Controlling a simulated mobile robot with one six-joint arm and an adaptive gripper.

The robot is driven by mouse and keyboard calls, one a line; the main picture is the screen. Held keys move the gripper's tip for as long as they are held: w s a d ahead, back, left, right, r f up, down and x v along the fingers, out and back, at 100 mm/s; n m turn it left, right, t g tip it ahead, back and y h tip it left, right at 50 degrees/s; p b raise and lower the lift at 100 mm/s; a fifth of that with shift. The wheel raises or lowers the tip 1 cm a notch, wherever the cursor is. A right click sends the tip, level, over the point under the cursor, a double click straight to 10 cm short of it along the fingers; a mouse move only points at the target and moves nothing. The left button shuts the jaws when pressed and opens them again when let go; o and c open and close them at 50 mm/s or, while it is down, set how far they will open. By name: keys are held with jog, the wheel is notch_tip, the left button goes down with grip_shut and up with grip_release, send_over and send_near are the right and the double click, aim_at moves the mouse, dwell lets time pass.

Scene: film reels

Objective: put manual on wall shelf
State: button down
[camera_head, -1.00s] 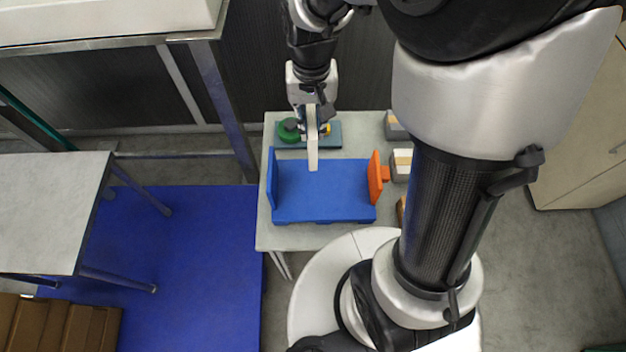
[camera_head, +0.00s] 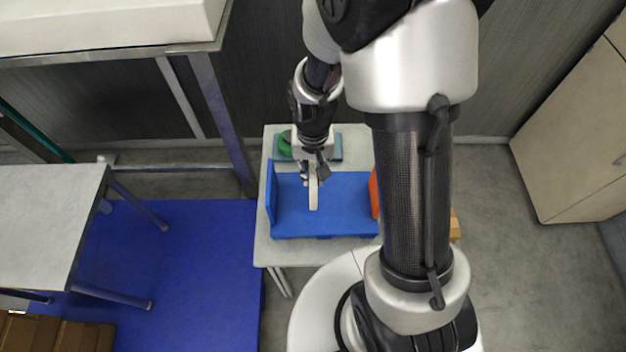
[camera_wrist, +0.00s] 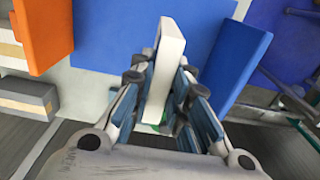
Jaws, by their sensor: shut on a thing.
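A thin pale manual (camera_head: 313,197) is held on edge, upright, in my gripper (camera_head: 312,176). In the wrist view the manual (camera_wrist: 166,62) is a white slab clamped between the fingers (camera_wrist: 160,95). In the head view it appears over the middle of a blue shelf (camera_head: 345,215), which has an upright blue end panel (camera_head: 271,192) at left and an orange end piece (camera_head: 374,192) at right. Whether the manual touches the blue surface, I cannot tell. I cannot tell whether this blue piece is the wall shelf.
The blue shelf sits on a pale table (camera_head: 262,240). Behind it lies a green round item (camera_head: 284,143) on a teal piece. A grey box (camera_wrist: 28,97) stands beside the orange piece. My arm hides the table's right side. Another grey table (camera_head: 45,215) stands left.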

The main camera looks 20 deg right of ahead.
jog(key=shift+f+b, duration=0.45)
jog(key=shift+f, duration=1.6)
jog(key=shift+f, duration=0.2)
jog(key=c, duration=1.5)
grip_release()
jog(key=shift+c, duration=0.2)
jog(key=shift+r, duration=0.15)
